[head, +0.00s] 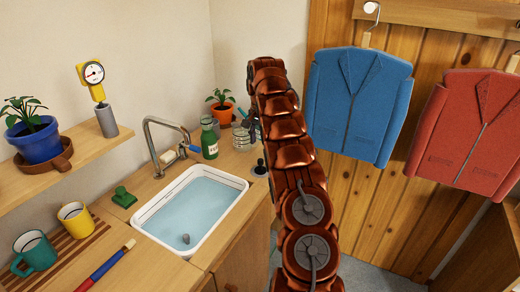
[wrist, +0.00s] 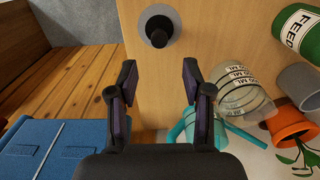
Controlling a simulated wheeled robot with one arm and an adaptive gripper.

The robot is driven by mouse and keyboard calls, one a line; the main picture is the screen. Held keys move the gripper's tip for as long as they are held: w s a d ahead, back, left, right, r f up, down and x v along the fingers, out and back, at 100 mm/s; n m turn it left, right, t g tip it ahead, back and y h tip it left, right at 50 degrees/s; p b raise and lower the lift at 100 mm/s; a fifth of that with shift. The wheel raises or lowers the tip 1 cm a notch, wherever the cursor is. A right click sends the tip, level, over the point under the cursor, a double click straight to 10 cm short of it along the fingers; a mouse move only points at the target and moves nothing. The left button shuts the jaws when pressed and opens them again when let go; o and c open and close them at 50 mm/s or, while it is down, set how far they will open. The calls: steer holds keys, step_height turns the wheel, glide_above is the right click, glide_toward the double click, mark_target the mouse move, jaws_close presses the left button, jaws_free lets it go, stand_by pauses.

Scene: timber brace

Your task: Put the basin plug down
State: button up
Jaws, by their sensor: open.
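A dark knobbed piece, which looks like the basin plug (wrist: 160,30), stands on a grey round disc (wrist: 147,16) on the wooden counter. It also shows in the head view (head: 260,168), to the right of the basin. My gripper (wrist: 158,75) is open with nothing between its fingers. The plug is beyond the fingertips in the wrist view, apart from them. In the head view my arm hides most of the gripper. The white basin (head: 235,186) holds water, and a small grey knob (head: 186,238) shows in it.
Close by stand a clear measuring jug (wrist: 240,92), a teal can (wrist: 192,130), an orange plant pot (wrist: 290,125) and a green bottle (head: 209,140). A tap (head: 150,145) rises behind the basin. Blue (head: 355,105) and red (head: 465,130) jackets hang at the right.

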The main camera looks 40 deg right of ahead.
steer(key=shift+r, duration=0.55)
steer(key=s+a+r+n, duration=0.2)
steer(key=s+a+r, duration=0.15)
steer(key=a, duration=0.55)
steer(key=s+a+r+n+g, duration=0.1)
steer(key=s+a+r+n, duration=0.2)
steer(key=a, duration=0.6)
steer(key=s+a+r+n, duration=0.1)
steer(key=s+a+r, duration=0.3)
steer(key=a, duration=0.5)
steer(key=s+a+f+n, duration=0.2)
steer(key=s+a, duration=0.3)
steer(key=s, duration=0.4)
steer(key=s+a+f+n, duration=0.3)
steer(key=s+a, duration=0.3)
steer(key=s, duration=0.4)
steer(key=s+a+f+n, duration=0.3)
steer(key=s+a, duration=0.3)
steer(key=s, duration=0.3)
steer(key=shift+s+f+n+g, duration=0.2)
steer(key=shift+n+g, duration=0.1)
steer(key=shift+g, duration=0.1)
steer(key=shift+a+r, duration=0.1)
steer(key=shift+r, duration=0.05)
